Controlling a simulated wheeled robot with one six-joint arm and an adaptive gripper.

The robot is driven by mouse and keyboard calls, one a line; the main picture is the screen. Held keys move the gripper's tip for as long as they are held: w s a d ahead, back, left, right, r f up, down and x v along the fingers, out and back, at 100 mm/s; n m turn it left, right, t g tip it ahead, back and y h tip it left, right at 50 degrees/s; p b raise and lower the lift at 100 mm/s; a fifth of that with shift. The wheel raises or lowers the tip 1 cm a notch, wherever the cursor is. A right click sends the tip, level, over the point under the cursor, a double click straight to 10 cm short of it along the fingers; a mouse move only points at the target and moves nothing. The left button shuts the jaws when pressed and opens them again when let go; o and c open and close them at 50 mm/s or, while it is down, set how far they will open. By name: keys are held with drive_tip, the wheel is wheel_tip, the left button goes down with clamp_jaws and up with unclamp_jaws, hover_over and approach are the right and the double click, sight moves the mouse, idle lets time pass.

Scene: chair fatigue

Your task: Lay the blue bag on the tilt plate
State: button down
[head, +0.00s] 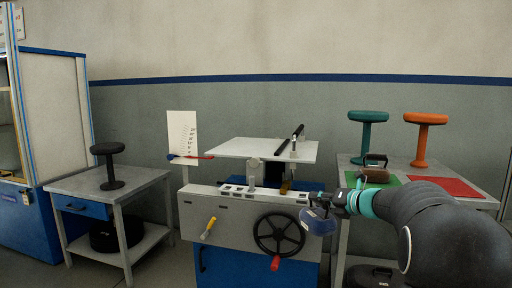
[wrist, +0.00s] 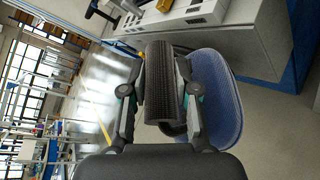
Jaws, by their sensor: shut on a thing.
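The blue bag (head: 319,224) hangs from my gripper (head: 322,205) in front of the machine's right end. In the wrist view the blue bag (wrist: 219,100) shows to the right of my gripper (wrist: 160,75), whose fingers are shut on its black ribbed handle (wrist: 158,85). The tilt plate (head: 240,148) is a pale flat panel on top of the machine, with a black bar across its right part. The bag is below the plate and to its right, apart from it. The far side of the bag is hidden.
The machine (head: 230,205) has a black handwheel (head: 279,234) on its front. A right table (head: 350,184) holds teal (head: 368,122) and orange (head: 424,133) stools, a brown bag (head: 374,176), and green and red mats. A left table (head: 75,186) holds a black stool (head: 109,163).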

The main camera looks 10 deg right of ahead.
drive_tip(key=s+r+y, duration=0.1)
drive_tip(key=s+r, duration=0.1)
drive_tip(key=r, duration=1.1)
drive_tip(key=s+a+r+n+g+y+p, duration=0.1)
drive_tip(key=s+r, duration=0.1)
drive_tip(key=r, duration=1.1)
drive_tip(key=shift+r+n, duration=0.15)
drive_tip(key=shift+n, duration=0.15)
